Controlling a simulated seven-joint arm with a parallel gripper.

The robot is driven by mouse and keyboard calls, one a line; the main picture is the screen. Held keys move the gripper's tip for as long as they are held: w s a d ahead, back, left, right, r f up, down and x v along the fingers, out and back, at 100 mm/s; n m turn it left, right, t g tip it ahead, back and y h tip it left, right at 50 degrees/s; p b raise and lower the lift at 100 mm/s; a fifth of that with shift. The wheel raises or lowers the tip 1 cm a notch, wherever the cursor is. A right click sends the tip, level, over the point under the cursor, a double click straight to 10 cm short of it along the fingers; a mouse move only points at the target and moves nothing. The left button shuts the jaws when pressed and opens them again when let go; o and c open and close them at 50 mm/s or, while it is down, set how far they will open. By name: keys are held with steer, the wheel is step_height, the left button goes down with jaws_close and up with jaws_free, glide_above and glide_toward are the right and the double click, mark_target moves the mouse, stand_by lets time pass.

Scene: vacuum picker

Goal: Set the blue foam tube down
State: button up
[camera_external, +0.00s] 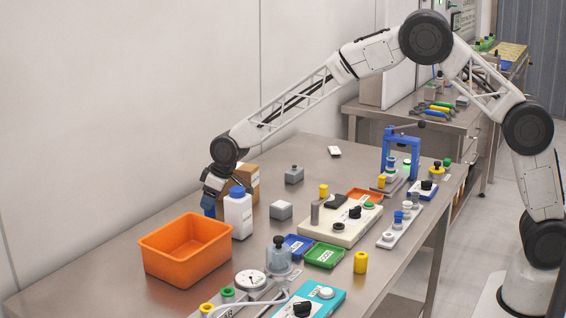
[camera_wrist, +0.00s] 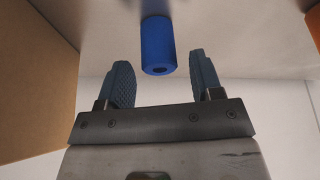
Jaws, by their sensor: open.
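The blue foam tube (camera_wrist: 158,45) stands on the steel table in the wrist view, just beyond my fingertips and between their lines. Its end with a dark hole faces the camera. My gripper (camera_wrist: 157,82) is open, with a finger on either side and a gap to the tube. In the external view my gripper (camera_external: 209,200) is low at the far side of the table, behind the white bottle. A bit of blue shows below the fingers there, partly hidden by the bottle and the orange bin.
A white bottle with a blue cap (camera_external: 238,215) and an orange bin (camera_external: 187,250) stand close by. A cardboard box (camera_external: 248,180) is just behind; it also fills the left of the wrist view (camera_wrist: 35,75). Grey blocks and devices crowd the right. Bare table (camera_external: 110,238) lies left of the bin.

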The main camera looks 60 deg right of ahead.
steer(key=v, duration=0.9)
stand_by(0.4)
steer(key=shift+s+r, duration=0.1)
steer(key=s+d+r+m, duration=0.1)
steer(key=s+d+r, duration=0.45)
steer(key=s, duration=0.35)
steer(key=s+d+r+h, duration=0.1)
steer(key=s+d+r, duration=0.45)
steer(key=s, duration=0.35)
steer(key=s+d+r+m, duration=0.1)
steer(key=s+d+r, duration=0.45)
steer(key=s, duration=0.45)
steer(key=s+d+f+m, duration=0.1)
steer(key=s+d, duration=0.2)
steer(key=s, duration=0.8)
steer(key=s+d+f+g, duration=0.1)
steer(key=s+d, duration=0.2)
steer(key=s, duration=0.9)
steer(key=s+d+f+m+h, duration=0.1)
steer(key=s+d, duration=0.2)
steer(key=s, duration=0.8)
steer(key=shift+s+d+f+m, duration=0.2)
steer(key=shift+d+m, duration=0.1)
steer(key=shift+d, duration=0.1)
